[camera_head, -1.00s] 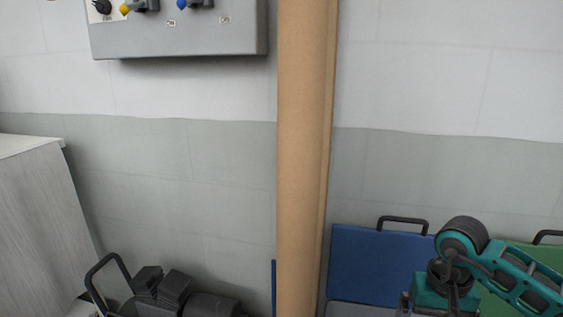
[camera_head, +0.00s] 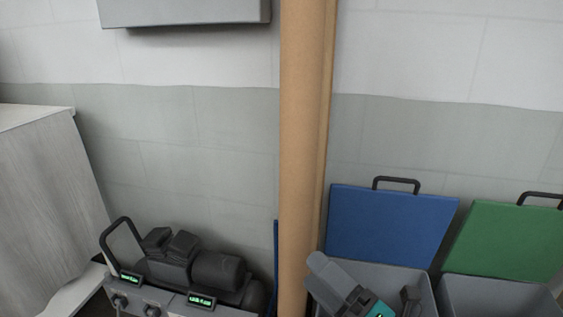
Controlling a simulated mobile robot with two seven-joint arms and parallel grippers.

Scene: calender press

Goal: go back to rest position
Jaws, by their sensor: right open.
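My right gripper (camera_head: 365,285) is at the bottom edge of the head view, right of the tan pole. Its grey fingers are spread apart with nothing between them, and a bit of its teal body shows below. It appears in front of the grey bin (camera_head: 418,283) with the raised blue lid (camera_head: 390,224). Most of my right arm is below the picture. My left gripper is not in view.
A tan vertical pole (camera_head: 304,150) stands in the middle. A dark motor-like machine (camera_head: 215,272) with green displays sits lower left, beside a pale cabinet (camera_head: 45,200). A green-lidded bin (camera_head: 505,240) stands at right. A grey wall box (camera_head: 185,10) hangs upper left.

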